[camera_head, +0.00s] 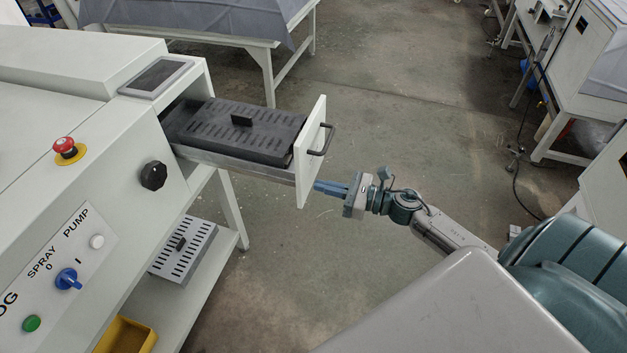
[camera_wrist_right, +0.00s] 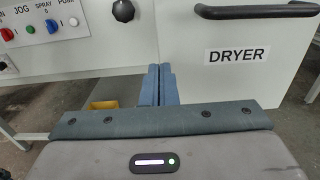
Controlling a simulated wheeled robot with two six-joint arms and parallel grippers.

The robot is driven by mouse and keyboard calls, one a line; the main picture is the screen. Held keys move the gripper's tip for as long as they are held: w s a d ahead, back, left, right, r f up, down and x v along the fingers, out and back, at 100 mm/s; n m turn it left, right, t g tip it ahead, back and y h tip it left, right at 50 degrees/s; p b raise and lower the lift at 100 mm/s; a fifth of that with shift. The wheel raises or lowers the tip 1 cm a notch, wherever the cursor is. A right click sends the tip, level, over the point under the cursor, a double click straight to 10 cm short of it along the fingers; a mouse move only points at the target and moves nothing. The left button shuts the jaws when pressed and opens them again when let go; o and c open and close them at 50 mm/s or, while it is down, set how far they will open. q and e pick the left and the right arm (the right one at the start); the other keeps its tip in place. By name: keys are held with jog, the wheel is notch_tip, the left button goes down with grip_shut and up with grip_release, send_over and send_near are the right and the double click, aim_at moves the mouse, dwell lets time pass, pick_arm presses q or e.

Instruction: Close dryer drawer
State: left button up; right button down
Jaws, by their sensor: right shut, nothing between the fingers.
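The dryer drawer (camera_head: 311,152) is pulled out from the white machine, with a white front panel and a dark handle (camera_head: 322,140). A dark slotted tray (camera_head: 240,126) with a small knob lies in it. In the right wrist view the front panel (camera_wrist_right: 225,85) bears the label DRYER, and its handle (camera_wrist_right: 255,11) is at the top. My right gripper (camera_head: 318,186) is shut and empty, with its blue fingertips at the lower part of the panel's outer face, below the handle; I cannot tell whether they touch it. My left gripper is not in view.
A grey slotted plate (camera_head: 184,250) and a yellow bin (camera_head: 127,336) sit on the lower shelf. The floor right of the drawer is open.

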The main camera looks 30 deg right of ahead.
aim_at(301, 181)
jog(key=shift+p+x, duration=0.45)
jog(key=shift+x, duration=0.5)
jog(key=shift+w+a, duration=0.45)
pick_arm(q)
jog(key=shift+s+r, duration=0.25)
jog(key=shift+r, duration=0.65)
